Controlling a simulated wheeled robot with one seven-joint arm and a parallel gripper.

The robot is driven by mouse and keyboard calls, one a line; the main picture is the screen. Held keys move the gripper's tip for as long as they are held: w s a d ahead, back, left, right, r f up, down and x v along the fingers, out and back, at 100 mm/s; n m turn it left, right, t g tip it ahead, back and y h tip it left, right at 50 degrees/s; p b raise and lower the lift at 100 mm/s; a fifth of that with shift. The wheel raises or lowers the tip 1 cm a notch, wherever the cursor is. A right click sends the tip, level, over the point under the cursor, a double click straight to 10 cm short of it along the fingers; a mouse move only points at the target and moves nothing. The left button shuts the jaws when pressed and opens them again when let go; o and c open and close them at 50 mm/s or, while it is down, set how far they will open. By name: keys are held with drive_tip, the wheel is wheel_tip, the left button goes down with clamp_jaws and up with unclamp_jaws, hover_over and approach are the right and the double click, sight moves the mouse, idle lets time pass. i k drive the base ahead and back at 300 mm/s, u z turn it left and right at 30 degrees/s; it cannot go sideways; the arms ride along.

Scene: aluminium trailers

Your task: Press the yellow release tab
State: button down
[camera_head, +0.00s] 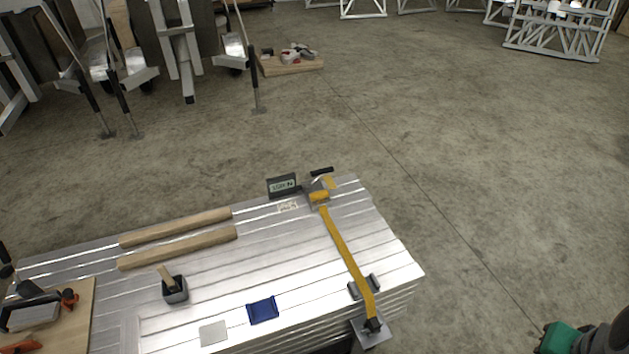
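A yellow strap (345,255) runs along the right end of the stack of aluminium planks (240,270). Its far end meets a metal ratchet-like fitting with a dark bar handle (321,171). A short yellow piece (319,196) sits on this fitting and may be the release tab; it is too small to be sure. The strap's near end passes a grey bracket (364,287) and ends at a dark fitting on a metal plate (371,333).
A dark display box (283,186) stands just left of the fitting. Two wooden bars (177,238), a small dark container (174,289) and a blue tray (262,310) lie on the planks. Concrete floor is open to the right; a green and dark object (565,338) shows at lower right.

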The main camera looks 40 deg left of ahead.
sight(332, 183)
drive_tip(key=u, duration=0.85)
drive_tip(key=i, duration=0.85)
drive_tip(key=u, duration=0.85)
